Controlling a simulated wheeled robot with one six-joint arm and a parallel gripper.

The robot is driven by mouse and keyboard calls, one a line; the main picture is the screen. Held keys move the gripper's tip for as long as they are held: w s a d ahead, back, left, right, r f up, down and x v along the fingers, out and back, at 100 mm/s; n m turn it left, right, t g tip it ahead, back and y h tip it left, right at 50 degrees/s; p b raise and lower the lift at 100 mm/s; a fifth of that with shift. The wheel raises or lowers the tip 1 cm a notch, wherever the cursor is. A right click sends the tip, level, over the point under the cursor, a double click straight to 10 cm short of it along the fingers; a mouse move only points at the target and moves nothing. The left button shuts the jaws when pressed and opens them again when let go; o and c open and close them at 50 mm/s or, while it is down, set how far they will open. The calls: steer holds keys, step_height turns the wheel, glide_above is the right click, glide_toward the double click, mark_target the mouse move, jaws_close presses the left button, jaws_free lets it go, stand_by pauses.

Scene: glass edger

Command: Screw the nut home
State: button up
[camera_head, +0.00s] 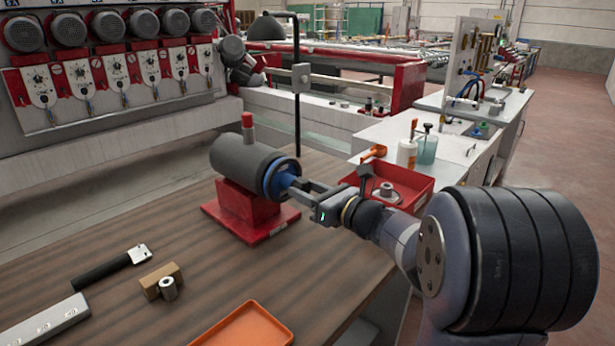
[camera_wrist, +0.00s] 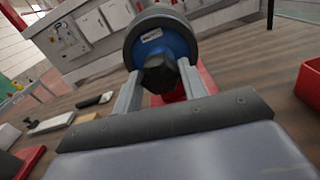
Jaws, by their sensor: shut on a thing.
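A dark grey cylinder (camera_head: 245,158) lies on a red stand (camera_head: 240,212) on the wooden table, with a blue ring (camera_head: 274,180) at its near end. It also shows in the wrist view, with the blue face (camera_wrist: 180,45) towards me. My gripper (camera_head: 291,185) reaches that end from the right. In the wrist view its two fingers (camera_wrist: 160,88) are shut on a dark, hex-sided nut (camera_wrist: 159,74) in front of the blue face. The nut looks in line with the cylinder; whether any gap lies behind it is hidden.
A red tray (camera_head: 418,182) holding a grey metal part (camera_head: 386,191) stands behind my arm. An orange tray (camera_head: 245,325), a wooden block (camera_head: 158,277), a grey metal sleeve (camera_head: 168,290) and a black-handled tool (camera_head: 108,268) lie at the front left. A black lamp post (camera_head: 297,110) rises behind.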

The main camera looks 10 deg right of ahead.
steer(key=m+p, duration=0.5)
steer(key=p, duration=0.1)
steer(key=shift+r, duration=0.15)
steer(key=m+p, duration=0.4)
steer(key=p, duration=0.1)
steer(key=shift+m, duration=0.3)
steer(key=shift+f+m+p, duration=0.25)
steer(key=shift+m+p, duration=0.1)
steer(key=shift+m, duration=0.25)
steer(key=o, duration=0.9)
steer(key=shift+c, duration=0.2)
steer(key=shift+b, duration=0.3)
